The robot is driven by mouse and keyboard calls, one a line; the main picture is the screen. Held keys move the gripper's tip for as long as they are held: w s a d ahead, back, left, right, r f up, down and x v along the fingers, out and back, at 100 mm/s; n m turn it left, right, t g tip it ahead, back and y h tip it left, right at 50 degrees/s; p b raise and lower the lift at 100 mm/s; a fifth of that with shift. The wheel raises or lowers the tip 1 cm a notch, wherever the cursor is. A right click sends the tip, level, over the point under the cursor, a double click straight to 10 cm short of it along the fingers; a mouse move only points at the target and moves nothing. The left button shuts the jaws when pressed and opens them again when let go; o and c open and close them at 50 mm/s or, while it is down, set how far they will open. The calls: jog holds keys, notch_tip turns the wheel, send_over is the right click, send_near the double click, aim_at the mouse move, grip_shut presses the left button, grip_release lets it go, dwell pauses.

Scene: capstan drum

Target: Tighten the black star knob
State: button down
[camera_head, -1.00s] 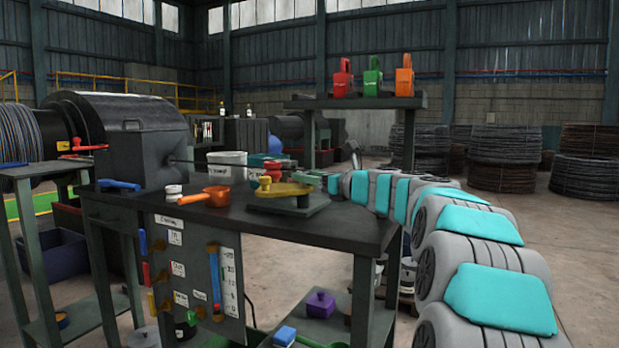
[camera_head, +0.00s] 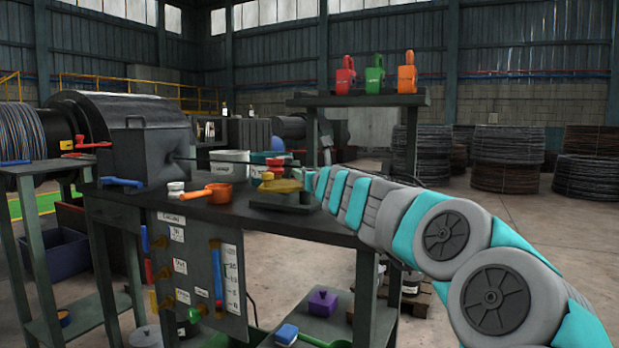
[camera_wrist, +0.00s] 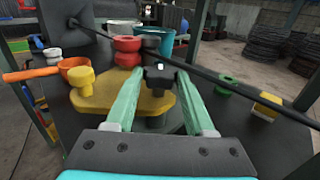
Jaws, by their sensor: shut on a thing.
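The black star knob (camera_wrist: 160,76) sits on the yellow plate (camera_wrist: 110,95) in the wrist view, with a small pale mark on top. My gripper (camera_wrist: 159,78) has its two green fingers on either side of the knob and is shut on it. In the head view, the yellow plate (camera_head: 280,186) lies on a dark block on the bench, and my gripper reaches it from the right. I cannot make out the knob there. A yellow knob (camera_wrist: 82,85) stands on the plate's left part, with a stack of red rings (camera_wrist: 127,50) behind it.
A dark cable (camera_wrist: 225,72) runs across close behind the knob. An orange pan (camera_head: 217,193) and white rings (camera_head: 176,188) lie to the left on the bench (camera_head: 330,226). A grey-white bucket (camera_head: 230,160) stands behind. Red, green and orange items stand on a shelf (camera_head: 360,100).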

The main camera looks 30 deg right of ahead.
jog(key=shift+w+a+f+m+g+h+b, duration=0.1)
jog(key=shift+a+m+g+h+b, duration=0.1)
jog(key=shift+m+h+b, duration=0.6)
jog(key=shift+a+f+m+g+h+b, duration=0.15)
jog(key=shift+m+h+b, duration=0.35)
jog(key=shift+h, duration=0.5)
jog(key=m+g+h+b, duration=0.1)
jog(key=h, duration=0.1)
jog(key=a+m+g+h+b, duration=0.1)
jog(key=h, duration=0.1)
jog(key=shift+w+m+b, duration=0.2)
jog(key=shift+m+b, duration=0.1)
jog(key=shift+m, duration=0.1)
jog(key=shift+w+r+m+g+h+b, duration=0.1)
jog(key=shift+m+g+h+b, duration=0.05)
jog(key=shift+m+g+h, duration=0.7)
jog(key=shift+w+r+m+g+h+b, duration=0.1)
jog(key=shift+m+g+h+b, duration=0.05)
jog(key=shift+m+g+h, duration=0.65)
jog(key=shift+r+g+h, duration=0.1)
jog(key=shift+g+h, duration=0.35)
jog(key=shift+g, duration=0.05)
jog(key=c, duration=0.5)
grip_release()
jog(key=shift+c, duration=0.2)
jog(key=shift+s+a, duration=0.1)
jog(key=b+v, duration=0.1)
jog(key=v, duration=0.6)
jog(key=shift+s+a, duration=0.2)
jog(key=shift+a, duration=0.05)
